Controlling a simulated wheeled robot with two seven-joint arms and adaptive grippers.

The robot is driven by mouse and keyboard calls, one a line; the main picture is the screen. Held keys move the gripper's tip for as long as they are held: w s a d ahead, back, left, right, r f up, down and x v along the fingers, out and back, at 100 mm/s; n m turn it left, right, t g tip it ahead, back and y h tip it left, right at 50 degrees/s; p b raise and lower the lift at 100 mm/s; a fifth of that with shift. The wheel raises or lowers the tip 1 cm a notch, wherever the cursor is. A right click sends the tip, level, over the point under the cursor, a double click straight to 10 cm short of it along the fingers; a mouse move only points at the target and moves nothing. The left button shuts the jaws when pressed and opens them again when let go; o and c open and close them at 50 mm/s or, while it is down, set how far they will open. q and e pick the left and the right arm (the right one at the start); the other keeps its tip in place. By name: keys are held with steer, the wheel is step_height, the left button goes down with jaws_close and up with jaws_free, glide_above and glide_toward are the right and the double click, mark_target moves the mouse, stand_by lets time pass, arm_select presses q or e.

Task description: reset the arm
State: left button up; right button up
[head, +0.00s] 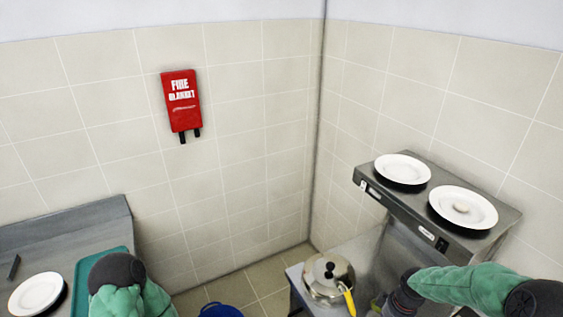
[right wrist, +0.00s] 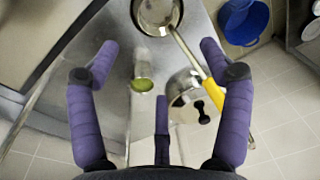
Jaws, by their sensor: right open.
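My right arm comes in from the right in the head view, with its gripper (head: 386,303) low over the steel counter beside a steel pot. In the right wrist view the purple fingers of this gripper (right wrist: 158,62) are spread wide, with nothing between them. The steel pot (head: 322,286) has a lid with a black knob; a lid with a black knob (right wrist: 190,104) also shows in the wrist view. A yellow handle (right wrist: 212,94) runs from a round steel vessel (right wrist: 154,14). My left arm shows at the bottom left of the head view; its gripper is out of sight.
A small clear item with a green part (right wrist: 142,84) is on the counter (right wrist: 112,120). A blue bucket (head: 220,311) is on the floor. White plates (head: 403,168) sit on a steel shelf (head: 400,201). Another plate (head: 36,293) and a teal tray (head: 88,268) are at left.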

steer(key=s+a+f+m+y+b, duration=0.1)
steer(key=s+a+f+b, duration=0.4)
steer(key=f, duration=0.6)
steer(key=s+a+f+m+y+b, duration=0.1)
steer(key=s+a+f+m+b, duration=0.2)
steer(key=a+f, duration=0.6)
steer(key=s+a+f+m+y+b, duration=0.1)
steer(key=s+a+f+m+b, duration=0.2)
steer(key=f, duration=1.1)
steer(key=s+a+b, duration=0.3)
steer(key=a+b, duration=0.1)
steer(key=b, duration=0.2)
steer(key=shift+s+a+b, duration=0.35)
steer(key=shift+s, duration=0.05)
